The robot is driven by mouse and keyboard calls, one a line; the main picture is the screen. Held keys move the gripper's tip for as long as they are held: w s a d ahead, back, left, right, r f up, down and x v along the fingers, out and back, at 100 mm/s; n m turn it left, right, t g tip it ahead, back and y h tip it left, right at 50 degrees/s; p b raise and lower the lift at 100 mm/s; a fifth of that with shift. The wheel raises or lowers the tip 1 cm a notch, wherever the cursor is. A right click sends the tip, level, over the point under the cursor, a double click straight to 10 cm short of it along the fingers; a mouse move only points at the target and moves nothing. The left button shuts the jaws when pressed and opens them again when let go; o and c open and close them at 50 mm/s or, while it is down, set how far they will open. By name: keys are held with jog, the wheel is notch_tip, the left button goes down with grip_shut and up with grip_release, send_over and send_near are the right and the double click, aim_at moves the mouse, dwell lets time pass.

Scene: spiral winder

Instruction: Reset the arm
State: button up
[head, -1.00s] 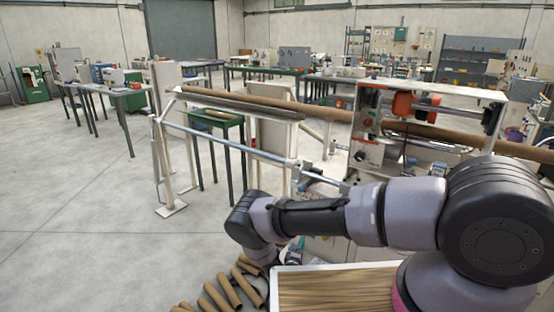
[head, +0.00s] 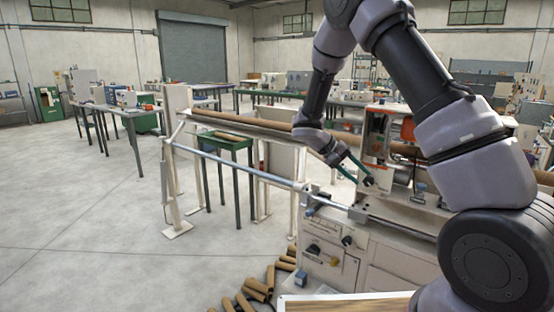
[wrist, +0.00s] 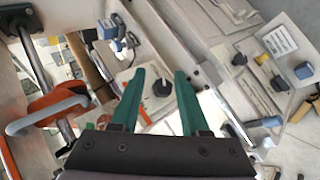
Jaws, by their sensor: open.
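My arm is raised in the head view, with the elbow high and the forearm angled down. My gripper (head: 346,170) hangs in front of the winder (head: 385,240), by its control box with the dark knob. In the wrist view, the two green fingers of my gripper (wrist: 158,82) are spread apart with nothing between them. Beyond the fingertips is a pale panel with a dark knob (wrist: 161,88). I cannot tell whether the fingertips touch it.
An orange-and-grey handle (wrist: 47,108) is at the left of the wrist view. A long brown tube (head: 240,122) lies along the winder's rail. Several cut tubes (head: 258,288) lie on the floor beside the cabinet. A pale-rimmed tray (head: 284,301) is at the bottom. Floor at left is clear.

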jog(key=s+r+m+t+y, duration=0.1)
jog(key=s+r+t+y, duration=0.2)
jog(key=s+r, duration=1)
jog(key=s+a+r+m+t+y, duration=0.1)
jog(key=s+r+t+y, duration=0.2)
jog(key=s+r+y, duration=0.5)
jog(key=shift+s+r+m+t+y, duration=0.3)
jog(key=shift+s+r+m+y, duration=0.1)
jog(key=shift+s+r, duration=2.2)
